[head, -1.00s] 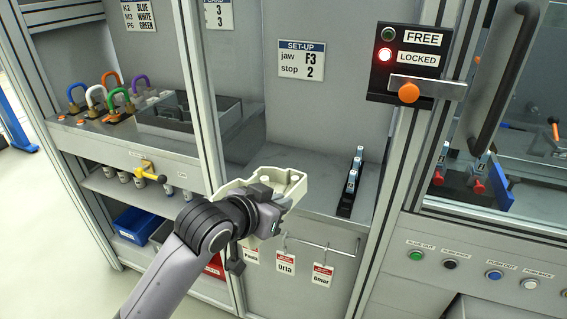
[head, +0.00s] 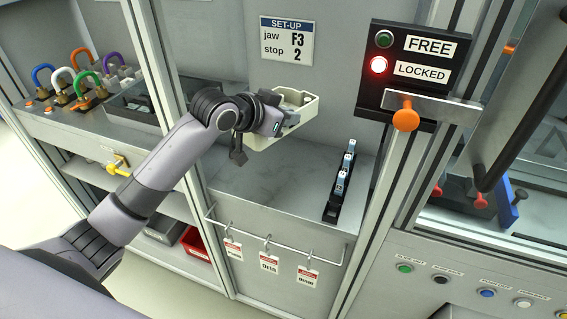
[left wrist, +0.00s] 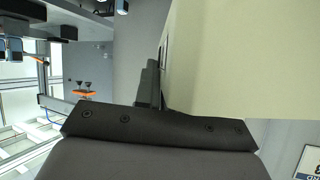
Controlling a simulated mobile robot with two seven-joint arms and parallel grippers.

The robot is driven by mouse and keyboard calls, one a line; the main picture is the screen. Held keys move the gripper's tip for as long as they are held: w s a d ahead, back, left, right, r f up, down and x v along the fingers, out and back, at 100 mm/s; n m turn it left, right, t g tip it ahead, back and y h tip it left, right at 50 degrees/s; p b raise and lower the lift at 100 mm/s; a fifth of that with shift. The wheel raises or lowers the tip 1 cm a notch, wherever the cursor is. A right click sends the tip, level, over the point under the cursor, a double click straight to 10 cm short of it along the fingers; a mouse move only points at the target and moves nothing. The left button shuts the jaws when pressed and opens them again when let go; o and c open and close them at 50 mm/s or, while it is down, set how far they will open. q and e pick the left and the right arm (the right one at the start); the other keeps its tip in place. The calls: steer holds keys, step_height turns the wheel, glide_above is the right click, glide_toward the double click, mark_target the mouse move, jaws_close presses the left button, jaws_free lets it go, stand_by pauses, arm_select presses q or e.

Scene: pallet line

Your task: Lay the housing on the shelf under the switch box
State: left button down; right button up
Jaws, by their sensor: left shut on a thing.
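My left gripper (head: 272,114) is shut on the housing (head: 297,103), a cream open-topped box with inner features. It holds the housing above the grey shelf (head: 262,190), near the back wall. The housing also fills the upper right of the left wrist view (left wrist: 240,60), seen very close. The gripper covers part of the housing's left side. The switch box (head: 412,72) is on the frame at the upper right, with its red lamp lit beside LOCKED and an orange knob on a metal bar. My right gripper is not in view.
A black rack (head: 340,190) with several small blue-white pieces stands on the shelf's right. Red tags (head: 268,262) hang from a rail below the front edge. Coloured padlocks (head: 80,80) stand on the left. The shelf's middle is clear.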

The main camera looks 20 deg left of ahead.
arm_select(q)
step_height(320, 180, down, 15)
steer(key=shift+r+b, duration=0.15)
steer(key=shift+b, duration=0.2)
steer(key=c, duration=1.2)
jaws_free()
steer(key=p+v, duration=0.1)
steer(key=v, duration=1.1)
steer(key=s+f+n+y, duration=0.1)
steer(key=s+f, duration=0.5)
steer(key=s, duration=0.1)
steer(key=s+d+f+n+y, duration=0.1)
steer(key=s+f, duration=0.5)
steer(key=s+d+f+n, duration=0.1)
steer(key=s+f, duration=0.5)
steer(key=s, duration=0.1)
steer(key=shift+s+d+f+g+y, duration=0.2)
steer(key=shift+s+f+g+y, duration=0.1)
steer(key=shift+f+y, duration=0.1)
